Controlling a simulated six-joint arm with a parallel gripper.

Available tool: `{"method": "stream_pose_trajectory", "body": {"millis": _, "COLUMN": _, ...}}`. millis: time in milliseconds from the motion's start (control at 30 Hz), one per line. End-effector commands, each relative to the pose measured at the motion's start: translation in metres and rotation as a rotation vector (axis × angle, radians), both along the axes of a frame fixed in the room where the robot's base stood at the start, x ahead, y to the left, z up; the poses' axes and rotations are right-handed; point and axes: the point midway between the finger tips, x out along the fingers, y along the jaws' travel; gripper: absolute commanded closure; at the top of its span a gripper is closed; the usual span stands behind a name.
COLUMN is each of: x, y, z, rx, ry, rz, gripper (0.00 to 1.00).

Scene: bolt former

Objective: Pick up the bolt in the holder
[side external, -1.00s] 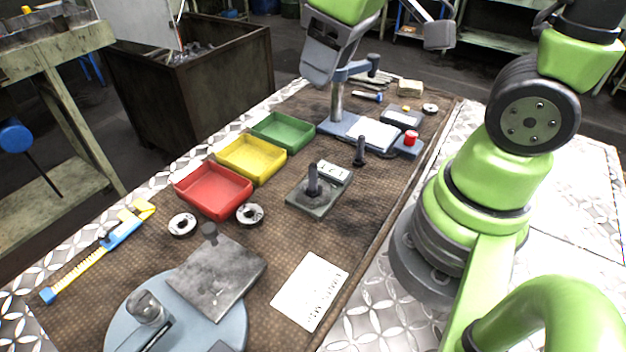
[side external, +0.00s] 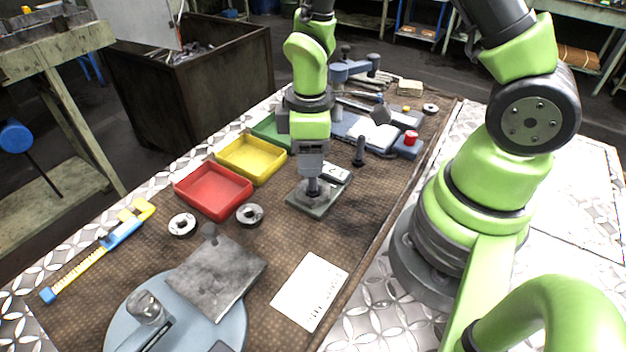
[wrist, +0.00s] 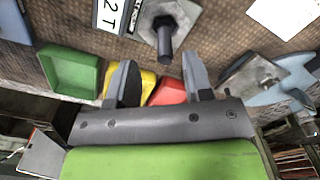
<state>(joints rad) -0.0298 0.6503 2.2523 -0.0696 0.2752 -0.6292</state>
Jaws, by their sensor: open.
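The dark bolt (side external: 313,187) stands upright in a square grey holder (side external: 325,206) near the middle of the mat. In the wrist view the bolt (wrist: 164,40) rises from the holder plate (wrist: 181,12), and its free end points towards the gap between my fingers. My gripper (wrist: 157,60) is open and empty, with one finger to each side of the bolt's line. In the side view my gripper (side external: 311,168) is right above the bolt, pointing down, and hides its upper part. Whether the fingers overlap the bolt in height is hard to tell.
A labelled block (side external: 336,173) adjoins the holder. Another dark upright bolt (side external: 360,150) stands just behind. Red (side external: 214,207), yellow (side external: 270,172) and green trays line the left. A blue-grey device with a red button (side external: 411,138) stands behind.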

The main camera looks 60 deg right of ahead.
Motion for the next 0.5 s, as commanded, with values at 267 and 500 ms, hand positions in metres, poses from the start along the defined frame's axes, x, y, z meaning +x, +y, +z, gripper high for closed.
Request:
{"method": "stream_pose_trajectory", "body": {"millis": 267, "x": -0.008, "y": 0.003, "z": -0.038, "rx": 0.0, "ry": 0.005, "rz": 0.0, "gripper": 0.54}}
{"method": "stream_pose_trajectory", "body": {"millis": 500, "x": -0.007, "y": 0.003, "z": -0.048, "rx": 0.0, "ry": 0.001, "rz": -0.002, "gripper": 0.54}}
